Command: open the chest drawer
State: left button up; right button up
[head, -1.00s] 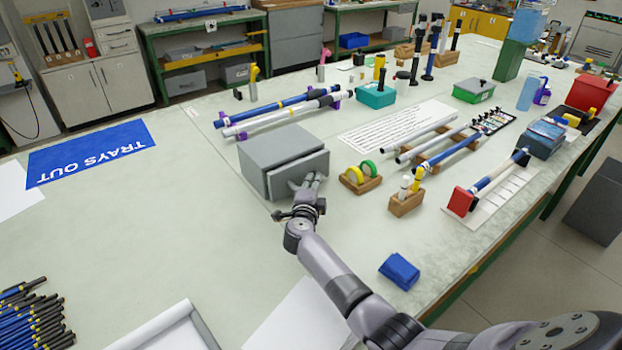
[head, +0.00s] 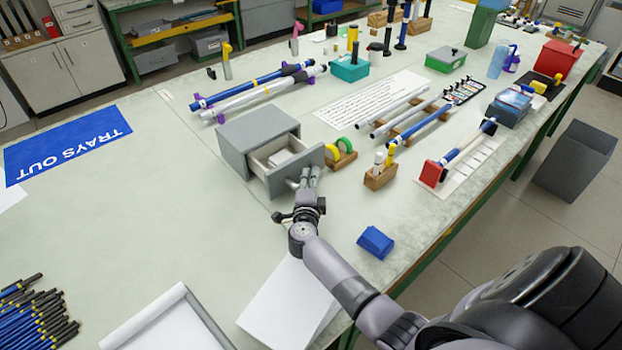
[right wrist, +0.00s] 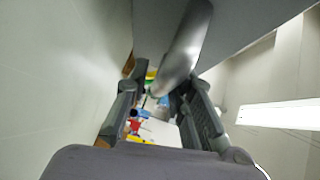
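The grey chest (head: 256,122) stands on the bench in the head view. Its drawer (head: 292,170) is pulled partway out toward me, and a pale object (head: 281,157) shows inside. My right gripper (head: 304,180) is at the drawer's front face. The exact contact at the fingertips is partly hidden. My left gripper is in neither view now.
Tape rolls in a wooden holder (head: 342,161) stand close to the drawer's right side. A bottle holder (head: 380,177) and a blue block (head: 375,242) are farther right. White paper (head: 285,305) lies in front.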

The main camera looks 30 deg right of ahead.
jog(key=shift+o, duration=1.2)
jog(key=shift+r, duration=0.1)
jog(key=v, duration=1.2)
